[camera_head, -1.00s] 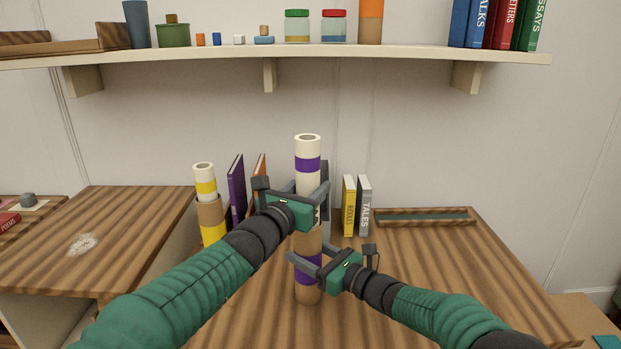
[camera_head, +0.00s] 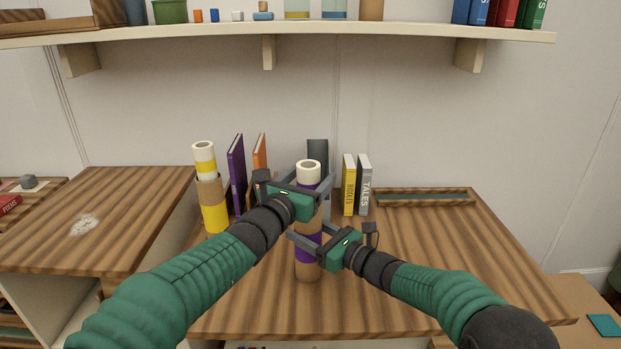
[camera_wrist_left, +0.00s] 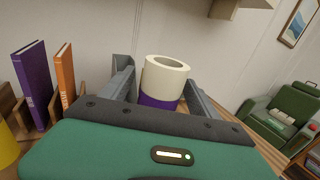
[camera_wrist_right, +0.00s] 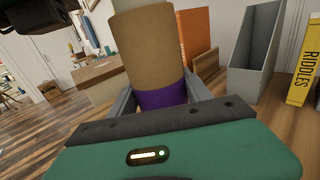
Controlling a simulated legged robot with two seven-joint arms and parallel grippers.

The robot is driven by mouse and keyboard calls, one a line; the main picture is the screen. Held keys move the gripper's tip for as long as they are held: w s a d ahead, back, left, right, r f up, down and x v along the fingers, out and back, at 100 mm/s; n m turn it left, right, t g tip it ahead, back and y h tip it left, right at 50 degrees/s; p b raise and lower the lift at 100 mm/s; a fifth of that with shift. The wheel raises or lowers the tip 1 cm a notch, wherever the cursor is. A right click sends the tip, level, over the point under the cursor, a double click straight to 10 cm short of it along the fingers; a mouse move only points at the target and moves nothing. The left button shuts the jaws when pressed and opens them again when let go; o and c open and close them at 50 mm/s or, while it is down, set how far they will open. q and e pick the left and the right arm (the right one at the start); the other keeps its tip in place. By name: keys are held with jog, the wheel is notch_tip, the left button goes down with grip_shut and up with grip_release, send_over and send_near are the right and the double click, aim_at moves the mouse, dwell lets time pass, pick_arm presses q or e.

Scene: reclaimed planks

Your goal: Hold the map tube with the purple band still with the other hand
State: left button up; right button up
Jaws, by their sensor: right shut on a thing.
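The brown map tube with the purple band (camera_head: 308,268) stands upright on the desk. My right gripper (camera_head: 308,246) is shut on it at the purple band; the right wrist view shows the tube (camera_wrist_right: 150,50) between the fingers. A white roll with its own purple band (camera_head: 308,170) stands in the tube's top, its lower part hidden. My left gripper (camera_head: 306,186) is higher, its fingers open on both sides of the roll, which also shows in the left wrist view (camera_wrist_left: 165,78).
A yellow-banded tube with a white roll (camera_head: 210,190) stands at left. Behind are a purple book (camera_head: 236,175), an orange book (camera_head: 259,155), a grey holder (camera_head: 318,150), a yellow book (camera_head: 348,185) and a grey book (camera_head: 364,185). The desk (camera_head: 440,270) is clear at right.

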pick_arm(q)
jog(key=v, duration=1.2)
jog(key=shift+a, duration=0.1)
pick_arm(e)
jog(key=o, duration=1.7)
pick_arm(q)
jog(key=shift+f, duration=0.15)
